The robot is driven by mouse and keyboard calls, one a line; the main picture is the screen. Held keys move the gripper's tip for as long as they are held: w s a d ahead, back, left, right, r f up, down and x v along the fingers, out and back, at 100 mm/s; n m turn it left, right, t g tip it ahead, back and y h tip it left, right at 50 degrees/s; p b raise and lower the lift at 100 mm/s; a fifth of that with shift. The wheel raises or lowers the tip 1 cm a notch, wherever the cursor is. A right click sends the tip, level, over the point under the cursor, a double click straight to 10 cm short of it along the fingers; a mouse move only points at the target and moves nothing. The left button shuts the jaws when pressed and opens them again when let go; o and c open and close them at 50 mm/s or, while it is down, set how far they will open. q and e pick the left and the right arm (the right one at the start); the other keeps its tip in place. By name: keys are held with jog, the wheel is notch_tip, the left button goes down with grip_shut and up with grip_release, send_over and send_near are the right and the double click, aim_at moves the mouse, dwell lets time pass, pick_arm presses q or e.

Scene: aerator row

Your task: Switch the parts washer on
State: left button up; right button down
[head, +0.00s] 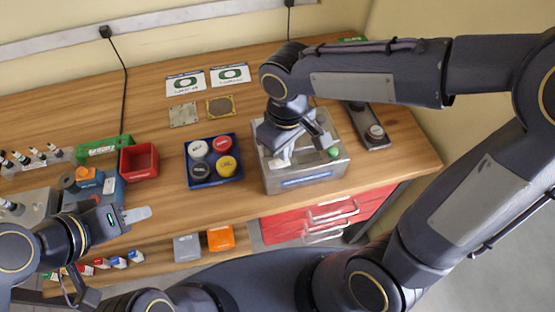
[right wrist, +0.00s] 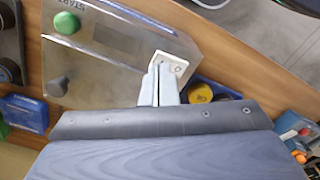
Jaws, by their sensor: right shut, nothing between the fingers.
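The parts washer is a metal box (head: 335,160) at the right end of the wooden bench. In the right wrist view its panel (right wrist: 110,62) bears a green START button (right wrist: 66,23), a dark knob (right wrist: 57,87) and a white rocker switch (right wrist: 174,66). My right gripper (head: 281,157) is shut and empty over the washer. Its fingertips (right wrist: 157,88) are at the rocker switch and hide part of it; I cannot tell whether they touch. The green button (head: 333,152) also shows in the head view. My left gripper (head: 137,214) is over the bench's front left; its finger gap is not visible.
A blue tray (head: 214,183) with several round caps stands left of the washer. A red bin (head: 139,161) is further left. A dark device with a knob (head: 375,132) stands to the washer's right. Red drawers (head: 325,214) are below. Bare bench lies between red bin and blue tray.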

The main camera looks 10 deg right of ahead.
jog(key=shift+f+b, duration=0.8)
jog(key=shift+f, duration=0.2)
dwell(0.6)
notch_tip(320, 180, up, 7)
jog(key=p, duration=0.6)
jog(key=shift+r, duration=0.1)
dwell(0.5)
jog(key=s+d+r+m+t+y, duration=0.2)
jog(key=s+d+m+t, duration=0.3)
jog(key=s+d+m, duration=0.3)
jog(key=s+d+y, duration=0.1)
jog(key=s+d, duration=0.1)
jog(key=d, duration=0.1)
jog(key=shift+s+r+t+y, duration=0.2)
jog(key=shift+r+t+y, duration=0.1)
jog(key=shift+y, duration=0.1)
